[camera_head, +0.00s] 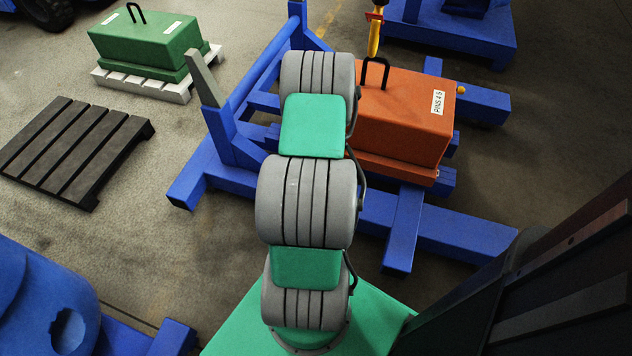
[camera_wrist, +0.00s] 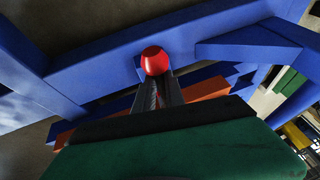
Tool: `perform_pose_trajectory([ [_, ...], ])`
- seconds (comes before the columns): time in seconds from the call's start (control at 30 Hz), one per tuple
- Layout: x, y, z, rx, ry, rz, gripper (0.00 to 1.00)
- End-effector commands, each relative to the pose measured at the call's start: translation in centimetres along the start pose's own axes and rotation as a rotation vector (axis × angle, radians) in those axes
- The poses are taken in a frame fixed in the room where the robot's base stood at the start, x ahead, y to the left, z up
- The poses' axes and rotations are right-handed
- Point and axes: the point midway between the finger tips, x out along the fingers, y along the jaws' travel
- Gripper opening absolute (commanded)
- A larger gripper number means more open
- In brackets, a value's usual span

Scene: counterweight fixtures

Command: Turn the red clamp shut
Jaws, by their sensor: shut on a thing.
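The red clamp (camera_wrist: 155,61) shows in the wrist view as a rounded red knob in front of a blue beam. My gripper (camera_wrist: 158,80) reaches up to it from below, its narrow fingers shut on the knob. The rest of the clamp is hidden, so its turn angle cannot be told. In the head view my own arm covers the gripper and the clamp.
An orange weight (camera_head: 405,110) with a black handle sits on the blue frame (camera_head: 375,212), near a yellow hook (camera_head: 374,38). A green weight (camera_head: 145,40) rests on a white pallet (camera_head: 150,86). A dark empty pallet (camera_head: 75,150) lies at left, with bare floor around.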

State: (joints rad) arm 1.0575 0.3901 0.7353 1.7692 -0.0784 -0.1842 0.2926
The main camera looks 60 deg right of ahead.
Motion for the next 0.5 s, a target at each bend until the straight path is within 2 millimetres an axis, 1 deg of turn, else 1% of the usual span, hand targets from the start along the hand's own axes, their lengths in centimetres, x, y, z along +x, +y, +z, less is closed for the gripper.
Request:
perform_pose_trajectory([
  [0.03,0.05,0.01,0.23,0.008,-0.004,0.003,0.00],
  [0.5,0.12,0.09,0.16,0.029,-0.001,0.007,0.00],
])
